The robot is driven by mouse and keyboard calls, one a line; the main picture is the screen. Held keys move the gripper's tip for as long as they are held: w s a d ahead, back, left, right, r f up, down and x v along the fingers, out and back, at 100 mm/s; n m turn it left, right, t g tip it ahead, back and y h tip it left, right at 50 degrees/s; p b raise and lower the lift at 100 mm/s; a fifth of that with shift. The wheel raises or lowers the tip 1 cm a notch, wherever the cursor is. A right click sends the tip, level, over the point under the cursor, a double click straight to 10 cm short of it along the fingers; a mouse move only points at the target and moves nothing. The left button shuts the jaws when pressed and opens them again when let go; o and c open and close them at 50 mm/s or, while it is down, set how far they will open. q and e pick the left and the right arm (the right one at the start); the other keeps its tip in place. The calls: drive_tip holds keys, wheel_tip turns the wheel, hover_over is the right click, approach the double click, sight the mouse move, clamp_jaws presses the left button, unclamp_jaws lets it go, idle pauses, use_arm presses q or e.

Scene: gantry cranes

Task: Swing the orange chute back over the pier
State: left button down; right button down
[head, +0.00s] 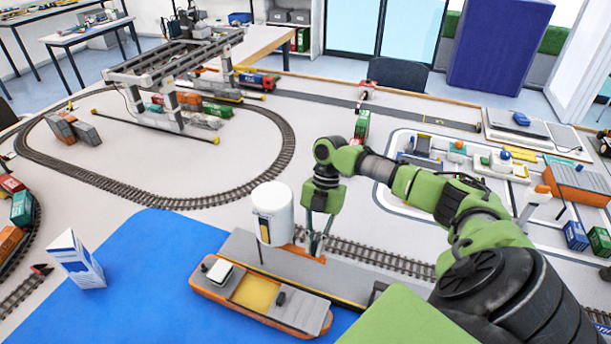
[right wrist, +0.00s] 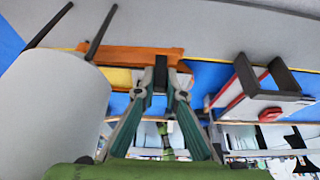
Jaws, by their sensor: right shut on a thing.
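The orange chute (head: 300,250) sticks out to the right from below the white silo (head: 273,213), and in the head view it shows against the grey pier (head: 348,284). In the right wrist view the chute (right wrist: 120,56) lies across the upper middle, beside the silo (right wrist: 50,110). My right gripper (head: 318,250) is at the chute's outer part. Its fingers (right wrist: 161,85) are shut on a dark upright piece at the chute, partly hidden between the fingertips. My left gripper is not in view.
An orange ship (head: 306,313) with a yellow hold lies on the blue water (head: 150,250), along the pier's near side. A white and blue carton (head: 76,262) stands at the left. Rail track (head: 385,259) runs behind the pier. A gantry crane (head: 165,75) stands farther back.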

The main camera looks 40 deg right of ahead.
drive_tip(key=shift+w+d+r, duration=0.1)
idle(0.3)
drive_tip(key=c, duration=2.1)
unclamp_jaws()
drive_tip(key=v, duration=1.2)
